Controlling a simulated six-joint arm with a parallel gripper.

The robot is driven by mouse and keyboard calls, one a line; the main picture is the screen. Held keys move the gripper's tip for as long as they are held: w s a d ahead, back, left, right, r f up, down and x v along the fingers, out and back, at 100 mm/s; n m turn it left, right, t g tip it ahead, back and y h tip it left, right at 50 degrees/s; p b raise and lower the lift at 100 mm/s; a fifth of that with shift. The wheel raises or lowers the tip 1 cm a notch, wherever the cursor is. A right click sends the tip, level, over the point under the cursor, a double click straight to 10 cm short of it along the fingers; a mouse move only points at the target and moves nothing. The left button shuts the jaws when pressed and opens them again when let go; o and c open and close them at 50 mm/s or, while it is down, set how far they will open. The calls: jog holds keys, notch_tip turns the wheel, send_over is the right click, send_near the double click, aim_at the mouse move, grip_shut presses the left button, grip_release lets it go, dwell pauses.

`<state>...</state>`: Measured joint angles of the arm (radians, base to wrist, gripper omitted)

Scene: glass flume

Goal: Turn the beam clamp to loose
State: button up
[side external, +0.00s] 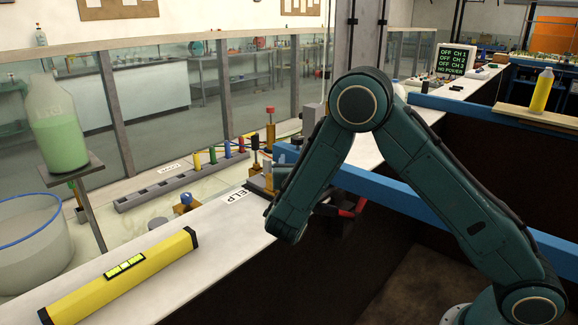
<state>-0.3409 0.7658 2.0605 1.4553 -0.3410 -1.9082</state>
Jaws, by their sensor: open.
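A blue beam (388,191) runs from behind my forearm out to the right, and its left end (286,152) shows beside a brass-coloured post with a red top (270,132). I cannot tell for certain which part is the beam clamp, or how it is set. My gripper (350,208) is mostly hidden behind my green forearm. Dark and red parts show just right of the forearm's lower end, below the beam, and seem to be its open jaws. Nothing is visibly held between them.
A yellow spirit level (105,283) lies on the white ledge (190,270). A bottle of green liquid (58,130) stands on a small raised platform. Coloured pegs (212,155) stand in a grey rack. A screen (450,61) reads OFF and NO POWER. A yellow bottle (541,92) stands at right.

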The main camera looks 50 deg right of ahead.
aim_at(298, 141)
jog(key=shift+d, duration=0.1)
jog(key=x, duration=1.3)
jog(key=shift+w+d, duration=0.2)
jog(key=shift+w, duration=0.05)
jog(key=shift+c, duration=0.5)
jog(key=c, duration=0.9)
